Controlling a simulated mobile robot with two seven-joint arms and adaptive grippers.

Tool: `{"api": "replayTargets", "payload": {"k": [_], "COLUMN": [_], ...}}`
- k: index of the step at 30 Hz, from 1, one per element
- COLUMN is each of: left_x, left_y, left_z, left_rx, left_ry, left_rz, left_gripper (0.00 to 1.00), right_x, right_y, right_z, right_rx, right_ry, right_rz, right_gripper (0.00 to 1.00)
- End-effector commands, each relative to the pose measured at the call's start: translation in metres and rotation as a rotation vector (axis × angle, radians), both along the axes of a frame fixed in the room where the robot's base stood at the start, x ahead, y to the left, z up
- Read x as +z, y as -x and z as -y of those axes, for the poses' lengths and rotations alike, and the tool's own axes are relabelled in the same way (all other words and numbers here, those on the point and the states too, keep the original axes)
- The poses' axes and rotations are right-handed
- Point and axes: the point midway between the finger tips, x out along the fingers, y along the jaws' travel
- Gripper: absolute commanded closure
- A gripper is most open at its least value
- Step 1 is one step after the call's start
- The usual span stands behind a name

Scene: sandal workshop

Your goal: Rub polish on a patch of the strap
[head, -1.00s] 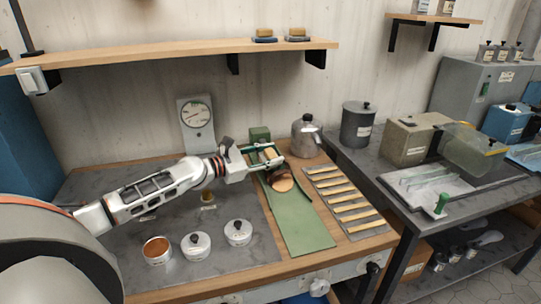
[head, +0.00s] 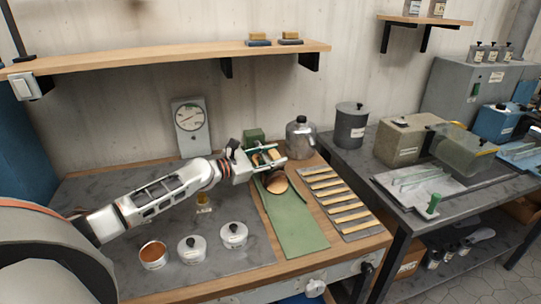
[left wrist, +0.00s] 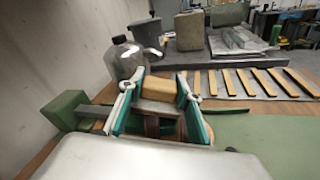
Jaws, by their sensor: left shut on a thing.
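My left gripper (head: 268,160) is shut on a tan block (left wrist: 158,87), held between its green-padded fingers; in the left wrist view the gripper (left wrist: 160,105) is seen from behind. The gripper is over the far end of a green mat (head: 292,215). A brown rounded piece (head: 276,184), apparently part of the sandal, lies on the mat just below the gripper. Brown bands, perhaps the strap, show between the fingers in the left wrist view (left wrist: 152,125). Whether the block touches the strap cannot be told. An open tin of brown polish (head: 153,254) stands at front left.
Two lidded tins (head: 192,249) (head: 234,235) stand right of the open one. A grey kettle-like can (head: 300,138) and a green block (head: 254,136) are close to the gripper. Wooden strips (head: 340,203) lie right of the mat.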

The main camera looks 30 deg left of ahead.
Motion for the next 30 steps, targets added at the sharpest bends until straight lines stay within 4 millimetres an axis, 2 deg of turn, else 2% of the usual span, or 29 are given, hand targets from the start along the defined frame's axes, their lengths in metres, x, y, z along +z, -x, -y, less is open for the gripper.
{"api": "replayTargets", "payload": {"k": [10, 15, 20, 30], "left_x": [0.0, -0.003, -0.004, -0.004], "left_y": [-0.021, -0.025, -0.022, -0.001], "left_z": [0.014, 0.016, 0.014, 0.0], "left_rx": [0.0, 0.0, 0.0, 0.001], "left_ry": [0.003, 0.002, 0.0, -0.001], "left_rz": [0.001, 0.0, -0.002, -0.004], "left_gripper": [0.86, 0.86, 0.86, 0.86], "right_x": [0.008, 0.007, 0.007, 0.006], "right_y": [0.0, 0.0, 0.0, 0.0], "right_z": [0.0, 0.0, 0.0, 0.0], "right_rx": [0.0, 0.0, 0.0, 0.0], "right_ry": [0.0, 0.0, 0.0, 0.0], "right_rz": [0.001, 0.001, 0.001, 0.0], "right_gripper": [1.0, 1.0, 1.0, 1.0]}}
